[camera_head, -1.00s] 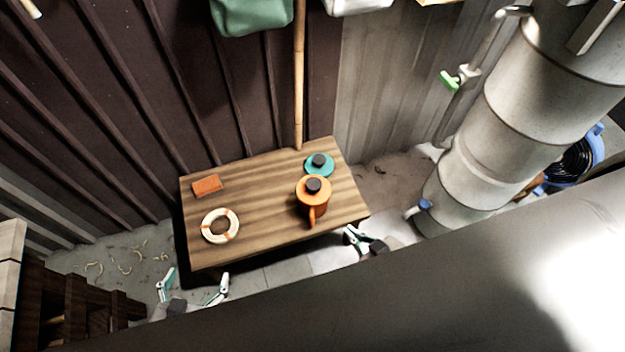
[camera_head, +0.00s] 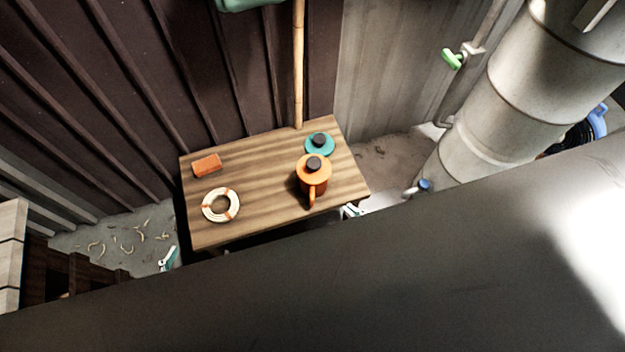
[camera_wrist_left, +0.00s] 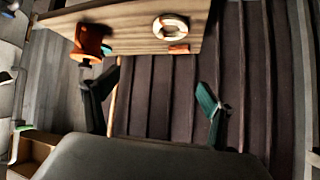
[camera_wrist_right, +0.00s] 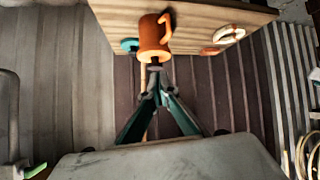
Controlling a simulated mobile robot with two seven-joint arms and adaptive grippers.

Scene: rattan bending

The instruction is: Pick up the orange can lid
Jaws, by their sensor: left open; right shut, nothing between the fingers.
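An orange can (camera_head: 313,183) with a handle stands upright on the wooden table (camera_head: 265,222). Its orange lid (camera_head: 314,165) with a dark knob sits on top. In the right wrist view the can (camera_wrist_right: 154,37) appears just beyond my right gripper (camera_wrist_right: 156,92), whose fingertips are together and empty near the knob in the picture. In the head view my right gripper (camera_head: 351,211) is by the table's front right edge, mostly hidden. My left gripper (camera_wrist_left: 150,92) is open and empty. In the head view only one finger shows, left of the table's front left corner.
A teal lid (camera_head: 319,145) with a dark knob lies behind the can. A cream ring with orange bands (camera_head: 220,205) and an orange block (camera_head: 207,164) are on the left. A bamboo pole (camera_head: 298,70) stands behind the table. A large metal cylinder (camera_head: 490,120) stands right.

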